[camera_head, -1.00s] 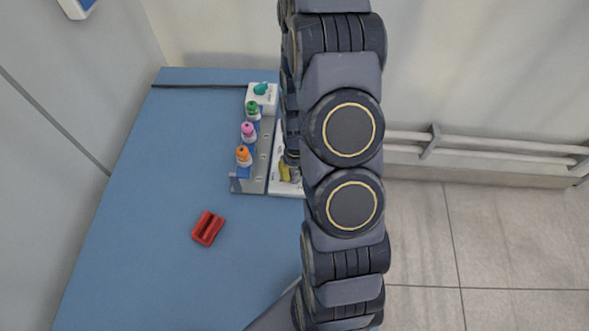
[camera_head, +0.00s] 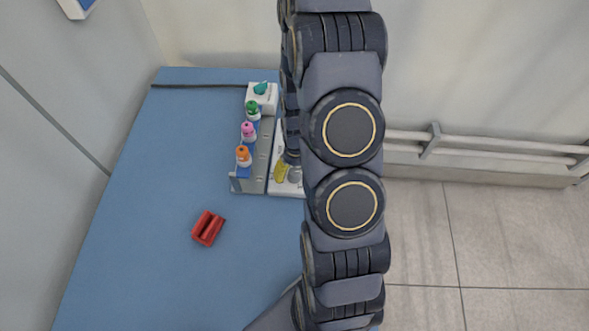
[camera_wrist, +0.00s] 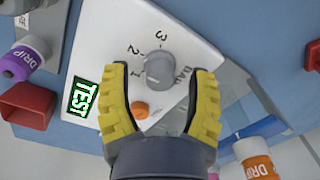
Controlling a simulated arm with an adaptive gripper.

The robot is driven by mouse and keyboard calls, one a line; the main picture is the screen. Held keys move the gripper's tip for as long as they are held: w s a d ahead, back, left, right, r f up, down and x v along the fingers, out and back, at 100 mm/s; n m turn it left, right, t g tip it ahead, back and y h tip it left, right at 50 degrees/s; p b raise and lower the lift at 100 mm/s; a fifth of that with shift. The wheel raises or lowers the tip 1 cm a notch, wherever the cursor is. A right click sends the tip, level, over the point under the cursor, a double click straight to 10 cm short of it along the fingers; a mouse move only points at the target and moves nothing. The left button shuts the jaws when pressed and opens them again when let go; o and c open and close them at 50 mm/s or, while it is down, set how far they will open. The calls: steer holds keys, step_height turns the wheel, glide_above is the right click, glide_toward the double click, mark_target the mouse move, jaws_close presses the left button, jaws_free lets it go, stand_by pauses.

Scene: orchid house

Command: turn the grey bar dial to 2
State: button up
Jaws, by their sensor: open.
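The grey bar dial (camera_wrist: 160,68) sits on a white panel (camera_wrist: 110,25) in the wrist view, with the marks 1, 2 and 3 and a word around it. I cannot tell surely which mark its bar points to. My gripper (camera_wrist: 160,78) is open, its yellow fingers on either side of the dial's near side, with gaps showing. I cannot tell how far above the panel the fingertips are. In the head view the white panel (camera_head: 275,189) is partly hidden by my arm, with a yellow finger over it.
Bottles with orange (camera_head: 243,152), pink (camera_head: 248,129) and green (camera_head: 252,106) caps stand left of the panel.

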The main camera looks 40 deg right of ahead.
mark_target(295, 172)
step_height(295, 172, up, 12)
steer(key=shift+d, duration=0.15)
stand_by(0.3)
stand_by(0.5)
